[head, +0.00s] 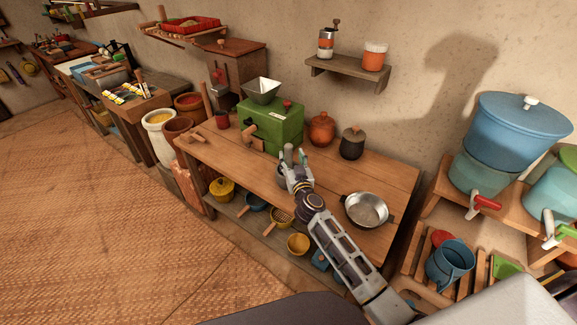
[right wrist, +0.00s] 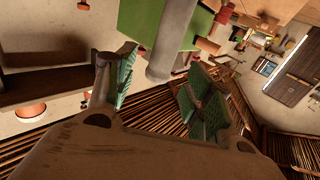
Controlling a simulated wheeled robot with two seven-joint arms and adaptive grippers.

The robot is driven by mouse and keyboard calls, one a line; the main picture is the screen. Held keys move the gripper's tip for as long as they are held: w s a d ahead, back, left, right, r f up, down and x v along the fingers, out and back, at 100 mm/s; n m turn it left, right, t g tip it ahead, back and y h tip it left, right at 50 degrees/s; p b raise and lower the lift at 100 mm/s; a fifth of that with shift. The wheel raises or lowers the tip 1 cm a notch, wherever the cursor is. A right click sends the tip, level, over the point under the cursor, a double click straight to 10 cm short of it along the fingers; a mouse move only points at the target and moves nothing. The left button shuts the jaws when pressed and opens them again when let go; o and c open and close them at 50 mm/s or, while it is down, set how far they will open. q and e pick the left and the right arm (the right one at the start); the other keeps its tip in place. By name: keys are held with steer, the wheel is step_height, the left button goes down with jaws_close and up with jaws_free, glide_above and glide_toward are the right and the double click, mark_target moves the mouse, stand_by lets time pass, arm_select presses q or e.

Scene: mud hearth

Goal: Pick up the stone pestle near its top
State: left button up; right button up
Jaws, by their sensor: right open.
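The stone pestle (head: 288,154) is a grey, round-ended rod standing on the wooden table in front of the green mill, partly hidden by my right gripper (head: 296,163) in the head view. In the right wrist view the pestle (right wrist: 174,38) shows as a thick grey cylinder, its rounded end in the gap between my two green-padded fingers. The fingers are apart and the gripper is open. I see bare space between the pestle and the right-hand finger; I cannot tell whether the left-hand finger touches it. My left gripper is not in view.
The green mill (head: 270,124) stands close behind the pestle. An orange jar (head: 321,130) and a dark jar (head: 352,143) stand to its right at the back. A metal pan (head: 366,211) lies at the right of the table (head: 395,180). Pots stand on the lower shelf.

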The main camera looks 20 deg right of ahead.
mark_target(289, 152)
steer(key=shift+w, duration=0.1)
stand_by(0.3)
steer(key=shift+w+b, duration=0.35)
steer(key=shift+w, duration=0.75)
steer(key=shift+w+d+r, duration=0.1)
steer(key=shift+w, duration=1.3)
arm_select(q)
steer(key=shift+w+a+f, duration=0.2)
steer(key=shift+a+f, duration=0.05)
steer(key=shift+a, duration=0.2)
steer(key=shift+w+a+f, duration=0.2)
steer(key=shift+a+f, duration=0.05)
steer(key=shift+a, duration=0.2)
